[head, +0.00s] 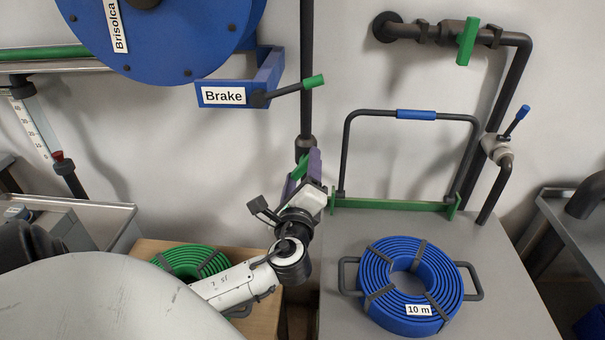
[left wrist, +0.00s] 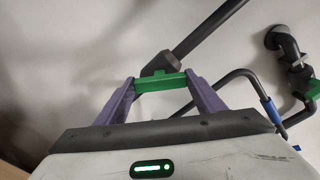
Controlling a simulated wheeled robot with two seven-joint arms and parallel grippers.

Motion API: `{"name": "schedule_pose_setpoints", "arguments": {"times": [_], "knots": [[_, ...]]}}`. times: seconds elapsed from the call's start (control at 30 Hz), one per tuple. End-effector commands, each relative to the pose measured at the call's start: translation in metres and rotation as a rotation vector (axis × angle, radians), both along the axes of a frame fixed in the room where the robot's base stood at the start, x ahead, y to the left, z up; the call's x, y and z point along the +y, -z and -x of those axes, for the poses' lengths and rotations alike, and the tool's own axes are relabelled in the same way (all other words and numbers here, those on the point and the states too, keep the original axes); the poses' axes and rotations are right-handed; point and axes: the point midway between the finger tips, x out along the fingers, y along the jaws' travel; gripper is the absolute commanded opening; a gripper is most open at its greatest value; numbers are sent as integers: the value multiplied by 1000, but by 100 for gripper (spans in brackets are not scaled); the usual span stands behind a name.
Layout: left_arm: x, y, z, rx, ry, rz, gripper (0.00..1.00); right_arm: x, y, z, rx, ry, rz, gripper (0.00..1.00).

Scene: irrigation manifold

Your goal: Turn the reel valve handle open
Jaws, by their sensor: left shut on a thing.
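My left gripper (head: 306,168) has purple fingers and is at the lower end of the dark vertical pipe (head: 306,60), below the brake lever. Its fingers are shut on a green handle (head: 299,169), which the gripper partly hides in the head view. In the left wrist view the green handle (left wrist: 161,82) lies crosswise between the two fingertips of the gripper (left wrist: 160,84). A dark pipe (left wrist: 190,40) runs up to the right behind the handle. The valve body is mostly hidden. My right gripper is not in view.
A brake lever with a green tip (head: 314,81) sticks out above the gripper. A blue reel (head: 165,35) is at upper left. A green-handled valve (head: 467,42) and a blue-handled valve (head: 517,121) are at right. A blue hose coil (head: 375,300) lies on the grey table.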

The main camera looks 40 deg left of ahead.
Motion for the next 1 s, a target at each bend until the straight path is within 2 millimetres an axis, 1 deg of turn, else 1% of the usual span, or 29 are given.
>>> {"name": "schedule_pose_setpoints", "arguments": {"times": [0.03, 0.3, 0.5, 0.7, 1.0], "knots": [[-1, 5, 1, -26, 0, 42, 40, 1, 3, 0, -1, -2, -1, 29], [-1, 6, 1, -190, 0, 236, 40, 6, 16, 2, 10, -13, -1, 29], [-1, 6, 1, -294, 0, 358, 40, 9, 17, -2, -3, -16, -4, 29], [-1, 6, 1, -370, 0, 449, 40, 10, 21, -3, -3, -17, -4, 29], [-1, 5, 0, -429, 1, 520, 40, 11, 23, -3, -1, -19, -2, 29]]}}
